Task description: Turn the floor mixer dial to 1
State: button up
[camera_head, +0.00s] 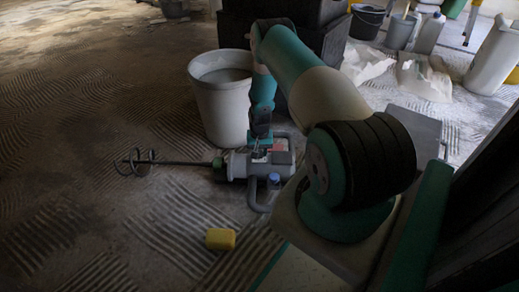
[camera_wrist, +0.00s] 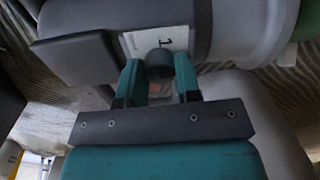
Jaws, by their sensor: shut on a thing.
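The floor mixer (camera_head: 250,164) lies on its side on the floor, with a grey body, looped handles and a spiral paddle at the left. Its body also shows close up in the wrist view (camera_wrist: 245,30). The dial (camera_wrist: 160,64) is a small dark round knob below a white label (camera_wrist: 158,40) marked "1". My gripper (camera_wrist: 160,75) has its teal fingers on either side of the dial, shut on it. In the head view my gripper (camera_head: 261,146) is at the mixer body and the dial is hidden. The dial's pointer direction cannot be made out.
A light grey bucket (camera_head: 222,100) stands just behind the mixer. A yellow sponge-like block (camera_head: 220,239) lies in front. Dark crates (camera_head: 315,45), bags (camera_head: 425,78) and containers (camera_head: 494,60) stand at the back right. Ridged floor at left is mostly clear.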

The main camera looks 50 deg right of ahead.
jog(key=n+p, duration=0.1)
jog(key=n, duration=0.3)
jog(key=shift+n, duration=0.3)
jog(key=n+p, duration=0.1)
jog(key=n, duration=0.3)
jog(key=shift+n, duration=0.4)
jog(key=o, duration=0.9)
jog(key=shift+o, duration=0.2)
jog(key=shift+r, duration=0.1)
notch_tip(320, 180, up, 17)
jog(key=p, duration=0.7)
jog(key=shift+r, duration=0.1)
